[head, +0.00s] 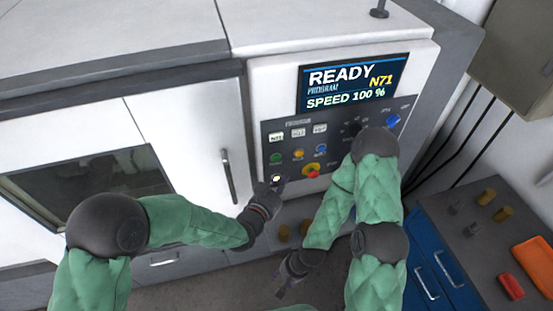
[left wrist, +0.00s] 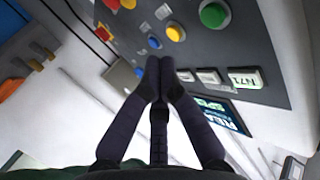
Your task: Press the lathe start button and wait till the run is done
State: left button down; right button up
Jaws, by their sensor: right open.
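The lathe's control panel (head: 340,140) has a green button (head: 276,158), a yellow button (head: 298,154) and a blue button (head: 320,149) in a row. Below the green one is a pale lit button (head: 277,179), beside a red and yellow knob (head: 312,171). The screen (head: 352,84) reads READY, N71, SPEED 100 %. My left gripper (head: 274,184) is at the panel's lower left, close to the pale button; contact cannot be told. Its fingers are together and empty in the left wrist view (left wrist: 160,65). My right gripper (head: 282,287) is open and empty, below the panel.
The lathe's windowed door (head: 85,185) is at the left, with a dark handle (head: 228,176). At the right, a blue drawer cabinet (head: 430,265) carries an orange tray (head: 535,263), a red item (head: 510,286) and several small brass and grey parts.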

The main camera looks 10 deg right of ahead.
aim_at(276, 158)
pick_arm(q)
jog(key=shift+w+a+b, duration=0.1)
jog(key=shift+w+b, duration=0.7)
jog(key=shift+w, duration=1.95)
jog(key=shift+w+b, duration=0.45)
jog(key=shift+b, duration=0.1)
jog(key=shift+w+b, duration=0.4)
jog(key=shift+s, duration=0.85)
